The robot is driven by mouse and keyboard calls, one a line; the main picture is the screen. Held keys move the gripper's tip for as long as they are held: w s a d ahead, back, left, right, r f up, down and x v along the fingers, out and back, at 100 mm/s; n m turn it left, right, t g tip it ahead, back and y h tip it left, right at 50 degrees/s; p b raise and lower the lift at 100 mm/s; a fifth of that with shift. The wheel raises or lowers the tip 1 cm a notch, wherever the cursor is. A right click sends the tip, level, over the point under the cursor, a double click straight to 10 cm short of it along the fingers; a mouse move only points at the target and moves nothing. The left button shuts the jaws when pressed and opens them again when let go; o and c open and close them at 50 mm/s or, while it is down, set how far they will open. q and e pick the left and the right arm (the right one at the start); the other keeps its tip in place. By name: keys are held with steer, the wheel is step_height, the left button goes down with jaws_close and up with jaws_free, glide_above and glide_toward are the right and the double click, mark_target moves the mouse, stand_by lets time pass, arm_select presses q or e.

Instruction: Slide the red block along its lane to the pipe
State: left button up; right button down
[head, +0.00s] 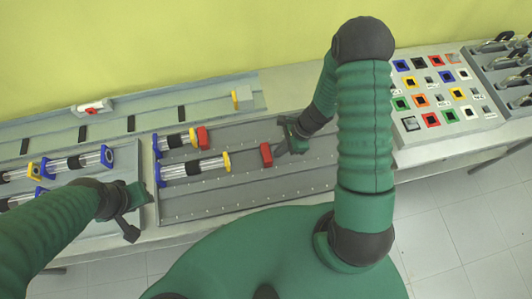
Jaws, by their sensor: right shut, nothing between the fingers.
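One red block (266,154) stands on the grey panel, in the lane to the right of a glass pipe (195,167) with a yellow end ring. A gap of bare lane separates the block from the pipe's ring. My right gripper (283,149) is shut and empty, close to the right side of this block; I cannot tell whether it touches. A second red block (203,137) sits at the yellow end of the upper pipe (175,141). My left gripper (136,212) is at the panel's left edge, away from both blocks; its jaw state is unclear.
More pipes with blue and yellow ends lie on a left panel (100,222). A long grey rail panel (155,112) runs behind, with a yellow block (243,97) at its right end. A board of coloured squares (440,90) stands at right. The lower part of the middle panel is clear.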

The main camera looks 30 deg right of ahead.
mark_target(269, 152)
arm_select(q)
steer(key=shift+f, duration=0.1)
arm_select(e)
steer(key=shift+w+a, duration=0.1)
steer(key=shift+a, duration=0.55)
steer(key=shift+a, duration=0.15)
arm_select(q)
steer(key=shift+d, duration=0.15)
arm_select(e)
steer(key=shift+a, duration=0.3)
steer(key=shift+w+a, duration=0.15)
steer(key=shift+a, duration=0.35)
steer(key=shift+w+a, duration=0.15)
steer(key=shift+a, duration=0.35)
arm_select(q)
steer(key=shift+f+b, duration=0.15)
steer(key=shift+b, duration=0.15)
arm_select(e)
steer(key=shift+a, duration=0.15)
arm_select(q)
steer(key=shift+s+d, duration=0.15)
arm_select(e)
steer(key=shift+a, duration=0.15)
